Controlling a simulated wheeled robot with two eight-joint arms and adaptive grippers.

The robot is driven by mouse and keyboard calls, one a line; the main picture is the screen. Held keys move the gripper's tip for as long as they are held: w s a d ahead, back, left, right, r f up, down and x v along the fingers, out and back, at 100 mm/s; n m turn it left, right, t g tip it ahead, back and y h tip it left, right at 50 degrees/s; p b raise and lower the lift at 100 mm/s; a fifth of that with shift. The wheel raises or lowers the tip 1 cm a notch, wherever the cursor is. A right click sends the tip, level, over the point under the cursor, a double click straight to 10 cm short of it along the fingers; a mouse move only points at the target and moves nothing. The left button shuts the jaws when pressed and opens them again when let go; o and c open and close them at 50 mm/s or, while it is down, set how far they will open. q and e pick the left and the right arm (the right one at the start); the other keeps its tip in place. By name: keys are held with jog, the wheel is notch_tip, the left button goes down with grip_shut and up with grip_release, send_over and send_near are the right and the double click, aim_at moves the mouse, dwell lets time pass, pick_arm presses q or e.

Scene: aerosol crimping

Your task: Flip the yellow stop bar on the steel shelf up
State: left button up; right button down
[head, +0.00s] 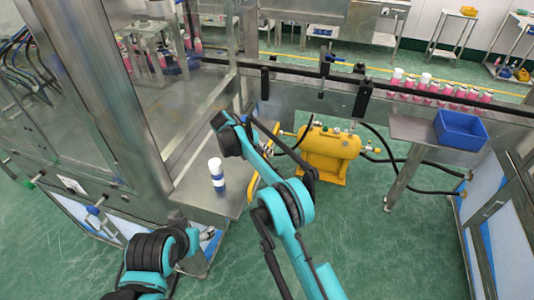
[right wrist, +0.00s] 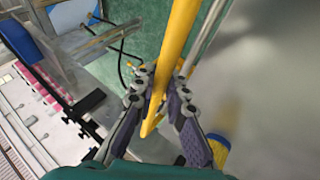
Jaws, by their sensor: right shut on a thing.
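The yellow stop bar (head: 251,188) shows beside the right edge of the steel shelf (head: 196,192) in the head view. In the right wrist view the bar (right wrist: 176,48) runs down from the top edge between the fingers of my right gripper (right wrist: 160,82). The gripper is shut on it. In the head view my right gripper (head: 258,153) is at the far part of the bar, mostly hidden by my own arm. My left arm is at the lower left, and its fingers cannot be made out.
A white and blue can (head: 217,174) stands upright on the shelf, close to the bar. A yellow tank (head: 329,150) stands on the floor to the right. A conveyor with pink bottles (head: 440,91) runs behind, and a blue bin (head: 461,130) rests at right.

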jog(key=shift+a+h, duration=0.2)
jog(key=shift+h, duration=0.1)
dwell(0.4)
jog(key=c, duration=1.5)
grip_release()
jog(key=shift+w+f, duration=0.1)
jog(key=shift+c, duration=0.2)
jog(key=v, duration=1.2)
jog(key=shift+w, duration=0.15)
